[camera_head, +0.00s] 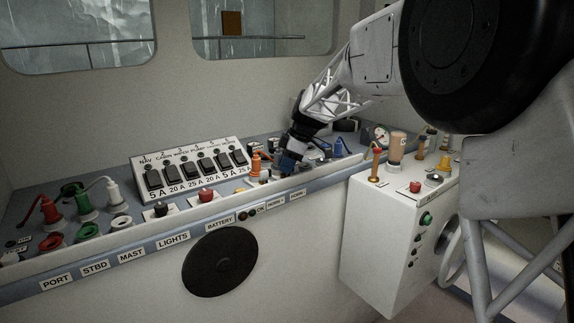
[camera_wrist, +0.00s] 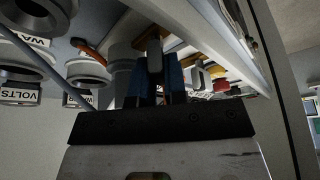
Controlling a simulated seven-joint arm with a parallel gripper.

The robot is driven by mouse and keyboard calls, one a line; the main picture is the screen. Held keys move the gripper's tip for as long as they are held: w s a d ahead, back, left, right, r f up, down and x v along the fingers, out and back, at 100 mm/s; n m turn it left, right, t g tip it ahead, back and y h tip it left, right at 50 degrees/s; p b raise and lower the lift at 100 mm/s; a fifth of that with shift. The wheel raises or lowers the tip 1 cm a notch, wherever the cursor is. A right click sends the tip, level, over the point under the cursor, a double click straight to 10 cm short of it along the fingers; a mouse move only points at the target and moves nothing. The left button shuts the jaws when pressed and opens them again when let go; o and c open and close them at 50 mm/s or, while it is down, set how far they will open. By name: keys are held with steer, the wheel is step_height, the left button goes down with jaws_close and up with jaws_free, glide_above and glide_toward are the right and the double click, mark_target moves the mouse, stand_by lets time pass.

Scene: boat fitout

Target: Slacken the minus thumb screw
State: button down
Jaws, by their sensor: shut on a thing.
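My gripper (camera_head: 289,162) reaches down to the back counter, right of the breaker panel. In the wrist view its blue fingers (camera_wrist: 156,88) are closed around a small grey upright piece (camera_wrist: 154,56), which appears to be the minus thumb screw. No minus mark is readable on it. In the head view the fingers and wrist hide the held piece. An orange part (camera_wrist: 152,37) lies just behind it in the wrist view.
The breaker panel (camera_head: 190,169) stands left of my gripper, with an orange-topped plug (camera_head: 256,162) close beside it. Round gauges (camera_wrist: 82,70) sit left in the wrist view. A white cabinet (camera_head: 385,240) with knobs and a bottle (camera_head: 396,146) stands right. Coloured plugs (camera_head: 75,200) fill the left counter.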

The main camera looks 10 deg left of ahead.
steer(key=n+g, duration=0.1)
steer(key=n, duration=0.2)
steer(key=shift+n+h, duration=0.3)
steer(key=shift+n, duration=0.1)
steer(key=shift+s+d+n+g+h, duration=0.1)
steer(key=shift+n+g+h, duration=0.45)
steer(key=shift+n, duration=1.15)
steer(key=c, duration=1.4)
jaws_free()
steer(key=shift+c, duration=0.2)
steer(key=v, duration=0.8)
steer(key=shift+f, duration=0.15)
